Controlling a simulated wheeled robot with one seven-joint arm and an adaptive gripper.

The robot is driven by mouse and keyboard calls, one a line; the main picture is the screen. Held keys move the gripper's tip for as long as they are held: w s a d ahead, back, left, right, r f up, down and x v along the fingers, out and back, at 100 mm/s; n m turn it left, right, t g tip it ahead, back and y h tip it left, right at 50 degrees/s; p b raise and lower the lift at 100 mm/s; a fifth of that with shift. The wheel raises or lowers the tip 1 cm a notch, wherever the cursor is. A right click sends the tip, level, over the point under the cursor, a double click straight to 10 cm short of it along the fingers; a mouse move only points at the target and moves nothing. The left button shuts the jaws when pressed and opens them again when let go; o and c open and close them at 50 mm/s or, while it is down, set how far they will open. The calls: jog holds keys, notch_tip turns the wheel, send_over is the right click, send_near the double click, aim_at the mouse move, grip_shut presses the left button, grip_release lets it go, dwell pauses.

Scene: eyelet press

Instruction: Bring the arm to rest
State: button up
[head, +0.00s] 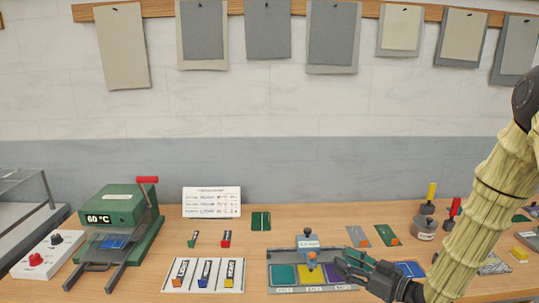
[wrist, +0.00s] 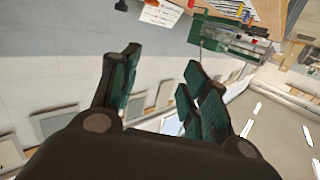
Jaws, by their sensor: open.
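My arm (head: 480,200) reaches in from the right of the head view, in a pale ribbed cover. My gripper (head: 345,268) is low over the bench, beside the right end of the grey tray with coloured pads (head: 290,257). In the wrist view my gripper (wrist: 158,85) is open, its green-padded fingers spread with nothing between them. Whether the fingertips touch the tray or the purple pad cannot be told.
A green press (head: 115,220) reading 60 °C stands at left, with a white switch box (head: 48,252) before it. A white rack (head: 203,275), a sign card (head: 212,201) and stamps with coloured handles (head: 427,208) share the wooden bench. Sheets hang above.

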jog(key=s+f+m+g+h, duration=0.25)
jog(key=s+f, duration=0.35)
jog(key=f, duration=0.6)
jog(key=s+f+m+g+h, duration=0.2)
jog(key=s+f+m+h, duration=0.3)
jog(key=f, duration=0.6)
jog(key=s+f+g+h, duration=0.1)
jog(key=s+f+g, duration=0.3)
jog(key=s, duration=0.6)
jog(key=s+d+f+m+g+h, duration=0.15)
jog(key=s+f, duration=0.35)
jog(key=s, duration=0.5)
jog(key=s+a+f+g+h, duration=0.1)
jog(key=s+f+g+h, duration=0.3)
jog(key=s, duration=0.6)
notch_tip(320, 180, down, 10)
jog(key=t+y+b, duration=0.1)
jog(key=y+b, duration=0.1)
jog(key=b, duration=0.8)
jog(key=shift+w+d+f+t, duration=0.2)
jog(key=shift+w+d+t, duration=0.1)
jog(key=shift+w, duration=0.1)
